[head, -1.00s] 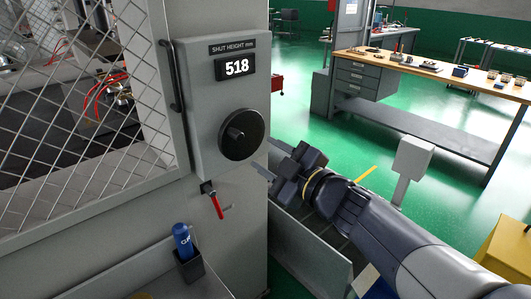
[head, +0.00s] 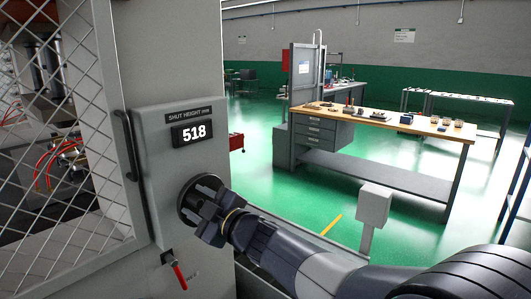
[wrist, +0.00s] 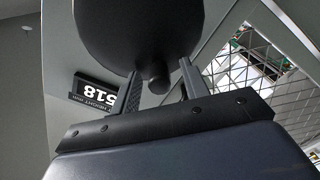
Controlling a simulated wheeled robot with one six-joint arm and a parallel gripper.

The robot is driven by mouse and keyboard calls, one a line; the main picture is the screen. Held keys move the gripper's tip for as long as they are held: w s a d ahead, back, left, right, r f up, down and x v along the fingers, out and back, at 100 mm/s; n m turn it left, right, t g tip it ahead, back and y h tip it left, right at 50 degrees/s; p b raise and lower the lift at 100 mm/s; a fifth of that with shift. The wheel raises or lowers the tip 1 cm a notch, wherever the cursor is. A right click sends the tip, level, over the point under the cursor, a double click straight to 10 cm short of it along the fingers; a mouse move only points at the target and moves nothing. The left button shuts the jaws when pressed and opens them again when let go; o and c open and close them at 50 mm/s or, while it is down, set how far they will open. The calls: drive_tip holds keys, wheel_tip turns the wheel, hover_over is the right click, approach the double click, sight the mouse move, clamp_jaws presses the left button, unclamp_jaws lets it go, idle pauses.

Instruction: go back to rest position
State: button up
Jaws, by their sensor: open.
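My gripper (head: 203,206) is at the black round dial (head: 206,180) on the grey press panel (head: 160,145), covering much of it in the head view. In the wrist view the dial (wrist: 138,30) fills the top, with a small peg (wrist: 159,80) sticking out from it. My open gripper (wrist: 159,72) has one finger on each side of the peg, with gaps showing between.
A red-handled lever (head: 179,274) hangs below the panel, and a mesh guard (head: 60,190) is at left.

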drive_tip(key=shift+w+a, duration=0.1)
idle(0.4)
drive_tip(key=v, duration=1.1)
drive_tip(key=x, duration=1.1)
drive_tip(key=shift+a+r, duration=0.1)
drive_tip(key=shift+a, duration=0.05)
drive_tip(key=shift+w+d+r+m+p, duration=0.15)
drive_tip(key=shift+d+r+m+p, duration=0.25)
drive_tip(key=shift+m+p, duration=0.55)
drive_tip(key=shift+w+m+p, duration=0.15)
drive_tip(key=shift+m+p, duration=0.3)
drive_tip(key=shift+p, duration=0.35)
drive_tip(key=shift+d, duration=0.1)
